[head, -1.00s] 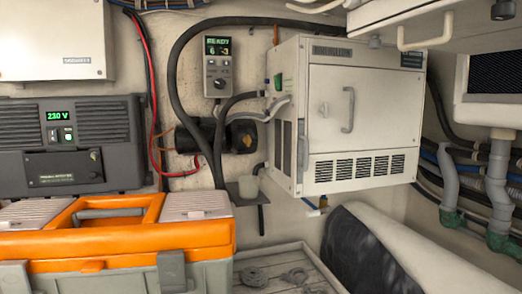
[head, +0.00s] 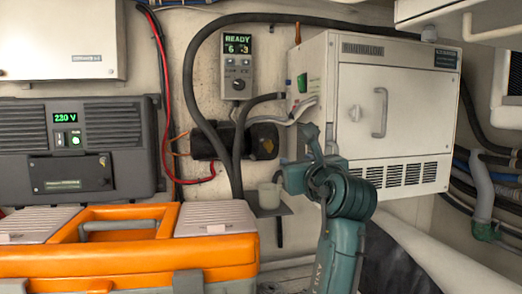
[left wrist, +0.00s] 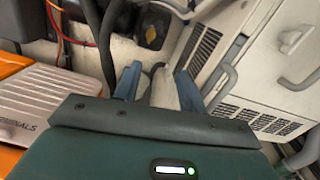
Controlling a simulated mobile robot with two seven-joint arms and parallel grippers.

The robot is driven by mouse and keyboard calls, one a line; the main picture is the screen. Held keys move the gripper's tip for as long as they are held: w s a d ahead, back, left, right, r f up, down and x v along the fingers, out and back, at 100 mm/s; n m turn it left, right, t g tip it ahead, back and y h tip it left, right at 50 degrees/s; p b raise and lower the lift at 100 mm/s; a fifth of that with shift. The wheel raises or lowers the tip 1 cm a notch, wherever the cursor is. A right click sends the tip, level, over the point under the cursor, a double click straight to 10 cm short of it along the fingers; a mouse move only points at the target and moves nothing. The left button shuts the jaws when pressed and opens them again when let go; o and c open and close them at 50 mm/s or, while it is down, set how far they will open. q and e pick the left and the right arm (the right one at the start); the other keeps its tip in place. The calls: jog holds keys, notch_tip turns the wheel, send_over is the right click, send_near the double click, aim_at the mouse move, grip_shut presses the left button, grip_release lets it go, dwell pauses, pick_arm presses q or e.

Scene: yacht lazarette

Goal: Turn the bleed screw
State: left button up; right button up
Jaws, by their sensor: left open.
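The white cabinet (head: 352,95) on the wall has a handle on its door and vents below; hoses run to its left side. I cannot pick out the bleed screw itself in either view. The black pump (head: 234,143) sits on the wall left of the cabinet, and a small pale cup (head: 269,196) stands on a little shelf below and right of it. My left gripper (head: 294,158) is in front of the cabinet's lower left corner, right of the pump. In the left wrist view its two fingers (left wrist: 157,84) are apart with nothing held between them. My right gripper is out of view.
The control panel (head: 238,62) reads READY. An orange-lidded toolbox (head: 130,258) stands front left, below a dark inverter (head: 70,146) reading 230 V. Black hoses arch around the pump. Pipes (head: 482,185) line the right wall.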

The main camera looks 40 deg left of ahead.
aim_at(271, 145)
pick_arm(q)
jog(key=shift+m+g, duration=0.4)
jog(key=shift+g, duration=0.1)
jog(key=p+x, duration=0.1)
jog(key=x, duration=0.3)
jog(key=r+p+x, duration=0.1)
jog(key=x, duration=0.4)
jog(key=s+a+p+x, duration=0.1)
jog(key=x, duration=0.3)
jog(key=shift+w+a+r, duration=0.1)
jog(key=shift+a+r, duration=0.15)
jog(key=shift+a, duration=0.05)
jog(key=shift+c, duration=0.5)
grip_shut()
